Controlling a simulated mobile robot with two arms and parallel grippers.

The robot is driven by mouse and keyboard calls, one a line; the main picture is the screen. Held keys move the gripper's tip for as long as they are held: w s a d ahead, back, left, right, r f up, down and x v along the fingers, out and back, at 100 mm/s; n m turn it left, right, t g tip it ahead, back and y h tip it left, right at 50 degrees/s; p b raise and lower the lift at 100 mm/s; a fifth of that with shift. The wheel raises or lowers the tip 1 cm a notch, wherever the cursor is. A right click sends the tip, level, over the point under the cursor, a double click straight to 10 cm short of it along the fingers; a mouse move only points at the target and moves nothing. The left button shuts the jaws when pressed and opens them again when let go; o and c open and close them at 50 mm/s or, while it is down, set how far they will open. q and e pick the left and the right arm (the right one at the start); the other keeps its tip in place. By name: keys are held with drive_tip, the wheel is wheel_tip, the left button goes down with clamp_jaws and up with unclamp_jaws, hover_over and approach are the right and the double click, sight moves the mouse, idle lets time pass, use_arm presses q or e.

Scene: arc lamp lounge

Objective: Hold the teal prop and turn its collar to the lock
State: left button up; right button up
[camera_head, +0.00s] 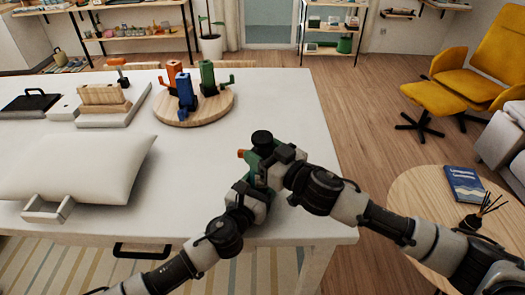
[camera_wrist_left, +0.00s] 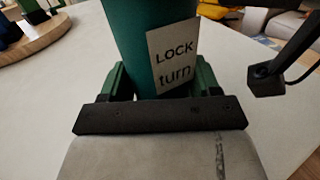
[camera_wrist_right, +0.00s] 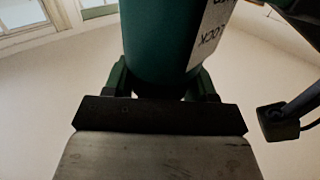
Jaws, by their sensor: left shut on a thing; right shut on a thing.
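The teal prop (camera_head: 251,162) stands upright near the table's front right corner, with a black top (camera_head: 262,137) and a small orange piece (camera_head: 241,153) at its left. My left gripper (camera_head: 257,185) is shut around it low down. My right gripper (camera_head: 271,168) is shut around it higher up, from the right. In the left wrist view the teal cylinder (camera_wrist_left: 134,45) carries a pale label (camera_wrist_left: 173,58) reading "LOCK turn". In the right wrist view the cylinder (camera_wrist_right: 158,40) shows part of a label (camera_wrist_right: 209,30) at its right side. My grippers hide where the collar meets the body.
A round wooden board (camera_head: 215,112) with orange, blue and green props stands behind on the white table (camera_head: 300,105). A white cushion (camera_head: 75,168) lies at the left, with wooden blocks (camera_head: 103,96) behind it. A round side table (camera_head: 410,190) stands at the right.

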drive_tip(key=shift+a+m+t+h, duration=0.1)
drive_tip(key=shift+m+t+h, duration=1)
drive_tip(key=shift+h, duration=0.3)
drive_tip(key=m+t+h, duration=0.1)
drive_tip(key=m+h, duration=0.1)
drive_tip(key=shift+h, duration=0.3)
drive_tip(key=shift+t+h, duration=0.3)
drive_tip(key=shift+w+d, duration=0.1)
drive_tip(key=shift+d, duration=0.1)
drive_tip(key=o, duration=0.9)
drive_tip(key=v, duration=1.2)
